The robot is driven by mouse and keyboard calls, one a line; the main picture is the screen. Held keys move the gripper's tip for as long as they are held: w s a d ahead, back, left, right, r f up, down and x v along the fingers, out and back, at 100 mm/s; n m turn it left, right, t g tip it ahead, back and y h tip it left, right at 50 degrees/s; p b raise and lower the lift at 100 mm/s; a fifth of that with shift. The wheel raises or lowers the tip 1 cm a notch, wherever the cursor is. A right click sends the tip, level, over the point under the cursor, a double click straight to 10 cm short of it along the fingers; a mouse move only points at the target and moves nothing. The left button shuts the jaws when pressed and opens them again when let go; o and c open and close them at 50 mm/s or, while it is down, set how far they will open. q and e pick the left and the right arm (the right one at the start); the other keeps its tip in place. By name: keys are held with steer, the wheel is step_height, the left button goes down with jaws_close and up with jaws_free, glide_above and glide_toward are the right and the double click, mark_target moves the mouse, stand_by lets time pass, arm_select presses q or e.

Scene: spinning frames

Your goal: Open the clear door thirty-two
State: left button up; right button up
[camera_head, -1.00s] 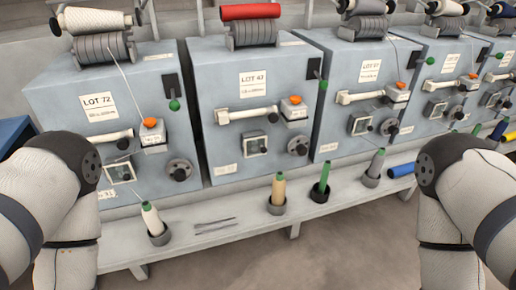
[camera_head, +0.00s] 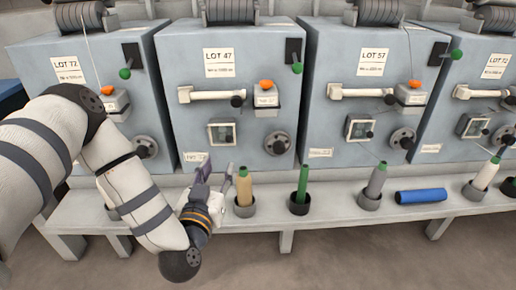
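One clear door (camera_head: 222,133) is on the LOT 47 unit (camera_head: 179,55) and looks shut. The number tags below are too small to read surely; the LOT 47 unit's tag (camera_head: 195,157) is near my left fingers. My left gripper (camera_head: 215,172) is open and empty, with fingers pointing up, below and in front of the LOT 47 door. My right gripper is out of view.
A tan bobbin (camera_head: 245,187) stands in a cup just right of my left gripper. A green tube (camera_head: 302,182), a grey bobbin (camera_head: 376,180) and a lying blue bobbin (camera_head: 421,196) are along the ledge (camera_head: 335,212). Handles and knobs project from the unit fronts.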

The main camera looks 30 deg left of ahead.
mark_target(228, 141)
arm_select(q)
steer(key=x, duration=0.8)
steer(key=b+x, duration=0.1)
steer(key=x, duration=0.3)
steer(key=shift+s+a, duration=0.1)
steer(key=shift+a, duration=0.2)
steer(key=shift+c, duration=0.5)
jaws_close()
